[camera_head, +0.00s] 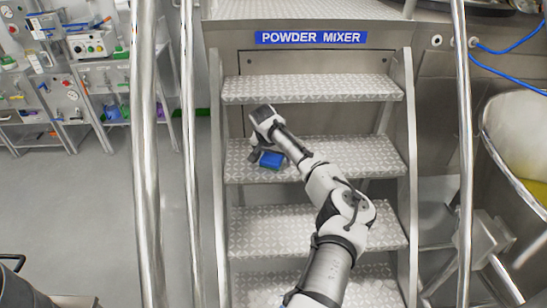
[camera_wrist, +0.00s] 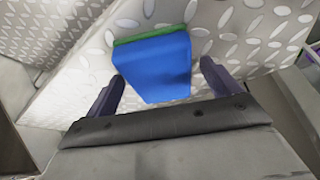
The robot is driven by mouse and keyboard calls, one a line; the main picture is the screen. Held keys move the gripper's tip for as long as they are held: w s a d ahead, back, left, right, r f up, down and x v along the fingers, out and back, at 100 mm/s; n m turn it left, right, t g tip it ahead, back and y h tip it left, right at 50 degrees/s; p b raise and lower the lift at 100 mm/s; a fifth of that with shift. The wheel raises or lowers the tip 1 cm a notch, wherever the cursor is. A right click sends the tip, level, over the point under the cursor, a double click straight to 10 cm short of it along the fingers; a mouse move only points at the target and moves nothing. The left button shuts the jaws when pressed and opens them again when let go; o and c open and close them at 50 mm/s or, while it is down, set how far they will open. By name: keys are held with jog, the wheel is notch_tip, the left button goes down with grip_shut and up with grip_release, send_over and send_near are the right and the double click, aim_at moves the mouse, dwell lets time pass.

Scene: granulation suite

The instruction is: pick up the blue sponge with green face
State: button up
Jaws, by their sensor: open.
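The blue sponge with green face (camera_head: 271,159) rests on a metal stair step (camera_head: 350,152) in the head view, near the step's left part. In the wrist view the blue sponge (camera_wrist: 157,66) shows its blue side, with the green face as a thin strip along its far edge. My gripper (camera_head: 258,150) is at the sponge, over the step. In the wrist view my gripper (camera_wrist: 160,82) is open, with one finger on each side of the sponge's near part. The right finger stands apart from it; the left finger is very close, and I cannot tell whether it touches.
Metal handrails (camera_head: 147,150) rise in front of the stairs on both sides. Other treads (camera_head: 310,89) lie above and below. A blue "POWDER MIXER" sign (camera_head: 311,37) is above. Shelving with equipment (camera_head: 75,75) stands at left. A vessel (camera_head: 515,140) is at right.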

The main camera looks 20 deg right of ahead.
aim_at(273, 155)
jog(key=c, duration=1.1)
jog(key=shift+r, duration=0.1)
notch_tip(273, 155, up, 20)
jog(key=b, duration=0.4)
jog(key=shift+r, duration=0.2)
jog(key=o, duration=0.3)
jog(key=shift+c, duration=0.8)
jog(key=shift+f, duration=0.1)
